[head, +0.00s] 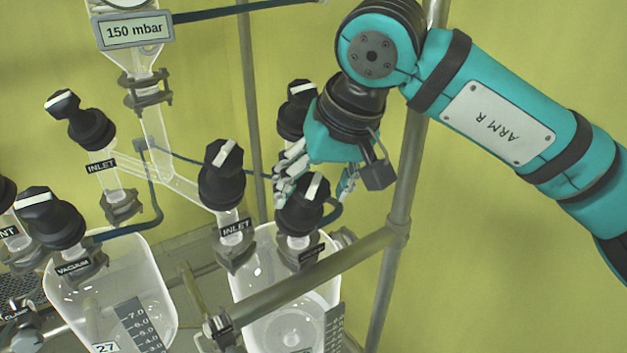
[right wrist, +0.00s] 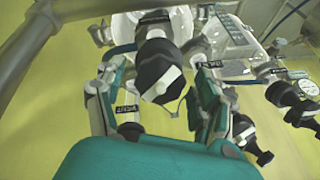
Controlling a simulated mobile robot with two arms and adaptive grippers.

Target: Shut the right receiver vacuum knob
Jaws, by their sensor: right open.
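A black knob with a white stripe (head: 303,207) stands on the front right of the right receiver (head: 270,302). Its tag is too dark to read in the head view, so I cannot be sure that it is the vacuum knob. My right gripper (head: 314,190) is open just above and behind it. In the right wrist view the same knob (right wrist: 160,74) sits between the two spread fingers of the gripper (right wrist: 158,72), with a gap visible at each side. My left gripper is not in view.
The right receiver's inlet knob (head: 221,176) stands close on the left. Another black knob (head: 294,120) is behind my fingers. A metal rail (head: 300,283) crosses in front and meets an upright post (head: 399,215). The left receiver (head: 112,295) carries its own vacuum knob (head: 50,218).

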